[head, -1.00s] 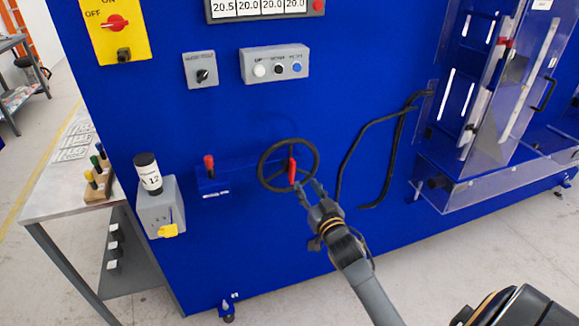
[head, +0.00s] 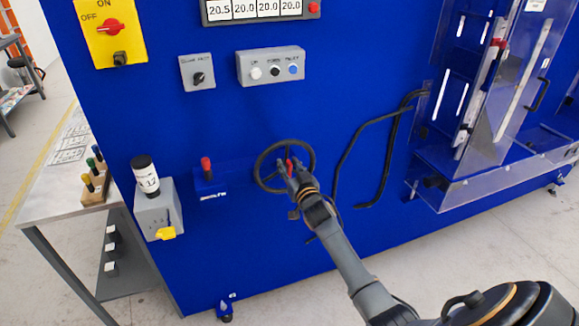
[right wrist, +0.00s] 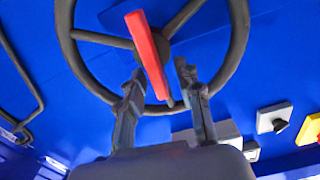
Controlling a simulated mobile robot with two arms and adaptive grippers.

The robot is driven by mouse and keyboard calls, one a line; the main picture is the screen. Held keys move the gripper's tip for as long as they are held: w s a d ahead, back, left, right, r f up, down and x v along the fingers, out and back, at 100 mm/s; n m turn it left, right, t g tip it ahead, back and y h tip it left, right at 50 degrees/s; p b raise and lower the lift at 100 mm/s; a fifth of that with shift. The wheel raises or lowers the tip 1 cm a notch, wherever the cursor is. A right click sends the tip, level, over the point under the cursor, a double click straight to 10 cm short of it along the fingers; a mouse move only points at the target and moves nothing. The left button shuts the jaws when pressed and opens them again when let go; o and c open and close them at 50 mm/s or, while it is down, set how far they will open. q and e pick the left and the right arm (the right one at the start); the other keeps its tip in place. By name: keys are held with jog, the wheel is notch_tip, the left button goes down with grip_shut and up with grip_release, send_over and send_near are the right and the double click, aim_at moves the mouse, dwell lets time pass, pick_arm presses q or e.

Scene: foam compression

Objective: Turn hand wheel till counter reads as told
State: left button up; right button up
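The dark hand wheel (head: 311,152) is on the blue machine front in the head view. Its rim and spokes fill the top of the right wrist view (right wrist: 236,50). A red handle (right wrist: 147,52) stands out from the wheel. My right gripper (head: 287,168) is at the wheel, overlapping its lower part. In the right wrist view its two fingers (right wrist: 160,76) are apart, with the handle's lower end between them; I cannot tell whether they touch it. A display (head: 255,9) reads 20.5, 20.0, 20.0, 20.0; I cannot tell whether it is the wheel's counter. My left gripper is not in view.
A red-topped lever (head: 205,164) is left of the wheel. A grey box (head: 158,212) carries a black-and-white cylinder (head: 147,176) marked 12. A button panel (head: 271,67) is above. Black hoses (head: 352,150) and a clear-walled chamber (head: 480,185) are to the right.

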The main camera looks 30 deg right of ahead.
grip_shut()
jog(key=shift+f, duration=0.1)
jog(key=shift+a+f, duration=0.1)
jog(key=shift+w+a+f+n+b, duration=0.1)
jog(key=shift+a+f+n+b, duration=0.5)
jog(key=shift+n, duration=2.35)
jog(key=shift+w+a+f+n+b, duration=0.2)
jog(key=shift+n+b, duration=0.75)
jog(key=shift+n, duration=1.95)
jog(key=shift+s+a+f+n+b, duration=0.1)
jog(key=shift+a+f+n+b, duration=0.55)
jog(key=shift+n, duration=2.3)
jog(key=shift+d, duration=0.15)
